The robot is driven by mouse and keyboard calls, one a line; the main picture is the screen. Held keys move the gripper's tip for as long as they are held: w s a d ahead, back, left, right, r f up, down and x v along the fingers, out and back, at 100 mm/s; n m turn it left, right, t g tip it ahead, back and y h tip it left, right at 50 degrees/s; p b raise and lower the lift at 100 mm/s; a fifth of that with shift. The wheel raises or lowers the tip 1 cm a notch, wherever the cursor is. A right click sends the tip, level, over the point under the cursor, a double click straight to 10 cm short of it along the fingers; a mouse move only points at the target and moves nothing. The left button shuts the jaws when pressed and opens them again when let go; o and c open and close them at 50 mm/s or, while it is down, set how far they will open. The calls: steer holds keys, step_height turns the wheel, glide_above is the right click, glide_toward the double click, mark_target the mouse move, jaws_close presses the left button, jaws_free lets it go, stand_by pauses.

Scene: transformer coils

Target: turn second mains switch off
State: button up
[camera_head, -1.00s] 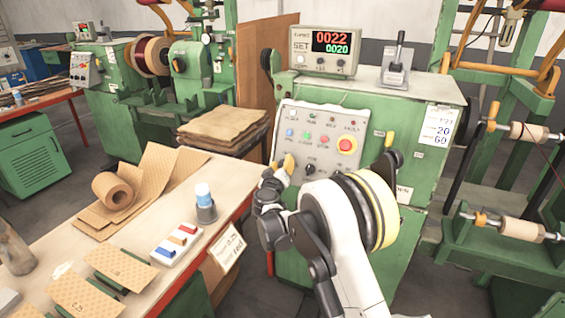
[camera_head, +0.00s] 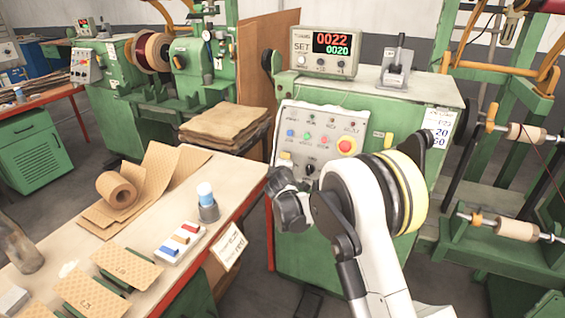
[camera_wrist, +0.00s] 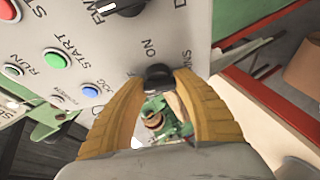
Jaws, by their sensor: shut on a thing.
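The control panel (camera_head: 345,125) is a light grey plate on the front of the green machine, with coloured buttons and a red mushroom button (camera_head: 346,146). A black mains switch knob (camera_wrist: 158,74) sits at the panel's edge in the wrist view, beside the printed words ON and a partly hidden MAINS. My gripper's yellow fingers (camera_wrist: 168,84) are shut on this knob, one on each side. In the head view my gripper (camera_head: 286,158) is at the panel's lower left corner, and my wrist hides the knob. The knob's exact setting is hard to read.
Another black selector knob (camera_wrist: 128,8) is close by on the panel, near green START (camera_wrist: 55,58) and blue (camera_wrist: 89,90) buttons. A workbench (camera_head: 235,185) with cardboard and small parts stands left of my arm. A counter box (camera_head: 325,52) stands on the machine.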

steer(key=shift+n, duration=0.6)
steer(key=o, duration=1.2)
steer(key=v, duration=1.2)
steer(key=shift+d+r, duration=0.1)
steer(key=shift+r, duration=0.05)
